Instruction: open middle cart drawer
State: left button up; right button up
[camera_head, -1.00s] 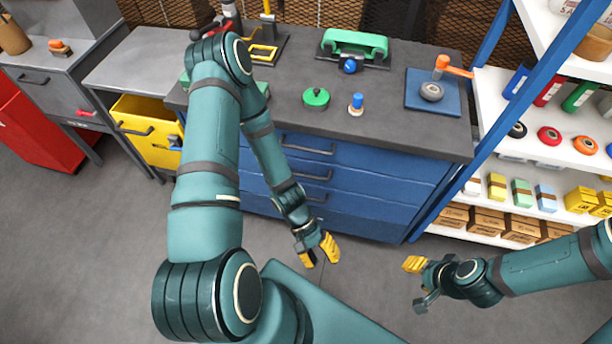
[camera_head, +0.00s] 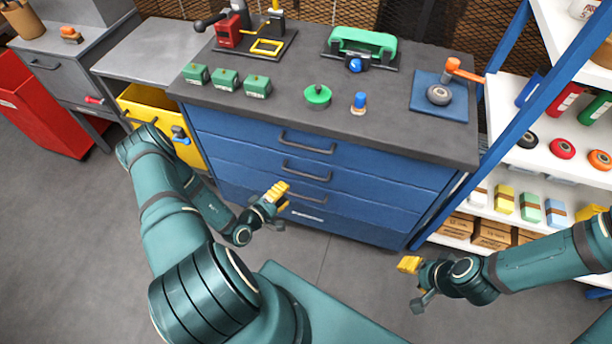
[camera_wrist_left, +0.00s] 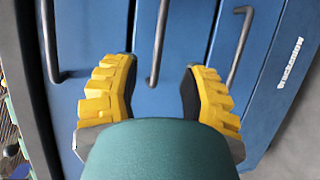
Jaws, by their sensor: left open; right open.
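The blue cart (camera_head: 400,180) stands in front of me with its drawers shut and a dark bar handle on each of several drawer fronts. The middle handle (camera_head: 306,172) lies between the upper handle (camera_head: 307,144) and the lower handle (camera_head: 305,201). My left gripper (camera_head: 280,190) is open and empty in front of the cart, left of the lower handles. In the left wrist view, the middle handle (camera_wrist_left: 158,45) stands out between the two spread yellow fingers, ahead of them; contact is not visible. My right gripper (camera_head: 414,284) is open and empty, low on the right, away from the cart.
Green boxes (camera_head: 226,80), a green knob (camera_head: 317,95) and a blue peg (camera_head: 359,102) stand on the dark top. A yellow drawer (camera_head: 150,105) juts out at the left. A shelf rack (camera_head: 530,150) stands close at the right. The floor before the cart is clear.

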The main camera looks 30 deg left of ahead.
aim_at(306, 175)
pick_arm(q)
jog(key=b+x, duration=0.1)
jog(key=x, duration=1)
jog(key=shift+w+b, duration=0.15)
jog(key=shift+b, duration=0.25)
grip_shut()
